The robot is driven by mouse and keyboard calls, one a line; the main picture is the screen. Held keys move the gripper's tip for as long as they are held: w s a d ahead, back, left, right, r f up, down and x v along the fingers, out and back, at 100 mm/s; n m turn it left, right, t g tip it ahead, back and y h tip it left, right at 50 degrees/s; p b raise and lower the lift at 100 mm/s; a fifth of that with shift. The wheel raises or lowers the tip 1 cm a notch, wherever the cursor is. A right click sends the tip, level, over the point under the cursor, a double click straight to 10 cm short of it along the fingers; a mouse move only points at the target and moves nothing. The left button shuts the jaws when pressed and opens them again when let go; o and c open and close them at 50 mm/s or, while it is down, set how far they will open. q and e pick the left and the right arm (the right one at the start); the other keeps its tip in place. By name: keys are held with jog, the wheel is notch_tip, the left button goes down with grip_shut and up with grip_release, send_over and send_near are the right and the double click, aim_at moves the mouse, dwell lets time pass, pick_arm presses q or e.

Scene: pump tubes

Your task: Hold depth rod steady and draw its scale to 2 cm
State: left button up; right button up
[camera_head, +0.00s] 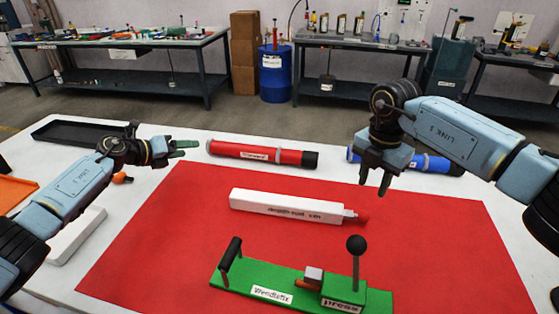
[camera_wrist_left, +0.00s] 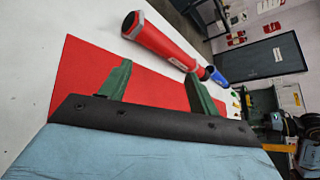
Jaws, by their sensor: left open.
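The depth rod (camera_head: 290,207) is a long white bar with dark lettering on its front, lying on the red mat. A short red end piece (camera_head: 361,217) sticks out at its right end; no scale reading is legible. My left gripper (camera_head: 188,148) is open and empty, left of and behind the rod, near the mat's back left corner. Its green fingers stand apart in the left wrist view (camera_wrist_left: 162,88), with red mat between them. My right gripper (camera_head: 375,182) points down above the rod's right end, its fingers apart and nothing between them.
A red pump tube (camera_head: 262,153) lies behind the mat, and a blue tube (camera_head: 432,163) lies partly behind my right arm. A green press (camera_head: 290,285) with upright handles stands in front of the rod. A black tray (camera_head: 85,132) and orange tray (camera_head: 14,190) lie left.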

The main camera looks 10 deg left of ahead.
pick_arm(q)
jog(key=d+m+g+h, duration=0.2)
jog(key=d+m+g, duration=0.25)
jog(key=d, duration=0.65)
notch_tip(320, 180, up, 6)
jog(key=m+g+y, duration=0.7)
jog(key=m+y, duration=0.2)
jog(key=m, duration=0.7)
send_over(286, 201)
notch_tip(286, 201, down, 13)
jog(key=shift+f, duration=0.1)
